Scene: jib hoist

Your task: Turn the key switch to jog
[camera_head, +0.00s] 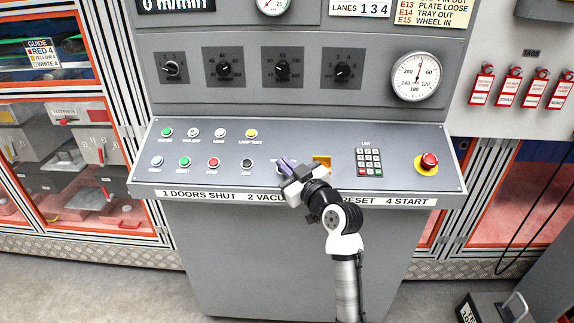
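My gripper (287,166) is over the middle of the sloped control panel (310,142), with its purple fingertips down close to the panel face. The key switch cannot be made out; the spot under my fingers is covered by the fingers and the gripper body. I cannot tell whether the fingers are open, shut, or shut on something. A yellow part (321,162) shows on the panel just right of my fingers, partly behind my gripper. The position labels there are hidden or too small to read.
Left of my gripper are several coloured push buttons (213,162). To the right are a keypad (369,161) and a red emergency stop button (429,160). Several black knobs (282,68) and a round dial (416,76) are on the upright face above. Red tags (482,85) hang at right.

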